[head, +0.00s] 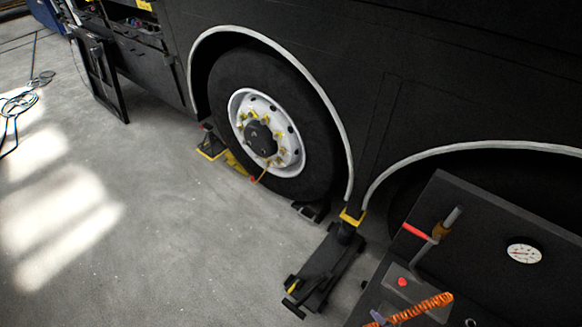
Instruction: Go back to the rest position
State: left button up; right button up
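Neither of my grippers nor my arms shows in the head view. A dark coach side (350,60) fills the upper part of the view. Its wheel (270,125), with a black tyre, white rim and yellow markers around the hub, sits in a light-edged wheel arch. No object is seen held.
A black floor jack (325,268) with a yellow top stands right of the wheel. A yellow-based stand (210,145) is at its left. A dark panelled unit (490,240) with a gauge and orange coiled hose is lower right. Cables (15,105) lie far left. Open floor (150,230) lies lower left.

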jog(key=s+d+f+m+g+h, duration=0.1)
jog(key=s+d+m+g+h, duration=0.1)
jog(key=s+d+m+g, duration=0.35)
notch_tip(320, 180, up, 38)
jog(key=a+m+t+p, duration=0.1)
jog(key=a+m+p, duration=0.1)
jog(key=p, duration=3.6)
jog(key=shift+s+f, duration=0.2)
jog(key=shift+t, duration=0.25)
